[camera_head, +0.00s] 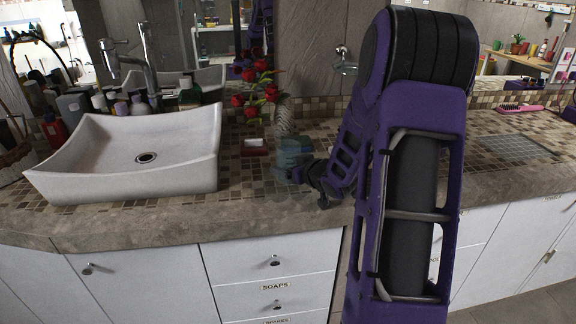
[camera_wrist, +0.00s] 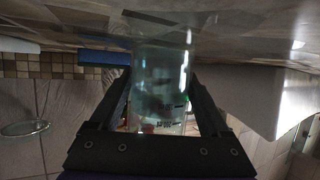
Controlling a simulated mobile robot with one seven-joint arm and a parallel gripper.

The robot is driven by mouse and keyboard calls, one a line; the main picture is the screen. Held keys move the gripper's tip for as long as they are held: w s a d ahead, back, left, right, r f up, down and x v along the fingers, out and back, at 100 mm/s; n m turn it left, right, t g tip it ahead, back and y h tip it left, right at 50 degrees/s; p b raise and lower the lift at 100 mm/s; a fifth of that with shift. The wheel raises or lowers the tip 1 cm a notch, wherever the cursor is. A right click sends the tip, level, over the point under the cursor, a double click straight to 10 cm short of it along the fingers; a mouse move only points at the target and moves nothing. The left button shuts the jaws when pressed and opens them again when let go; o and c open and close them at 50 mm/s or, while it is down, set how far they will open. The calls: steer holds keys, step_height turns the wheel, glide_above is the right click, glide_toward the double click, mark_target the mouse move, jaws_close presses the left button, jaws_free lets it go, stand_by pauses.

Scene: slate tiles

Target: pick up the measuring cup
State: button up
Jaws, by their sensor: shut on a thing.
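The measuring cup (camera_head: 292,150) is a clear, bluish-green see-through vessel over the tiled counter, right of the sink. In the wrist view the cup (camera_wrist: 160,75) fills the middle, with dark markings on its side. My gripper (camera_head: 297,174) reaches it from the right, and its two black fingers (camera_wrist: 162,100) are closed against both sides of the cup. Whether the cup's base touches the counter cannot be told.
A white basin (camera_head: 190,160) with a tap (camera_head: 140,60) stands left of the cup. Bottles (camera_head: 135,103) line the wall. A pink brush (camera_head: 520,108) lies far right.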

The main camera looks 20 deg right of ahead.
step_height(320, 180, up, 10)
steer(key=p, duration=0.3)
stand_by(0.6)
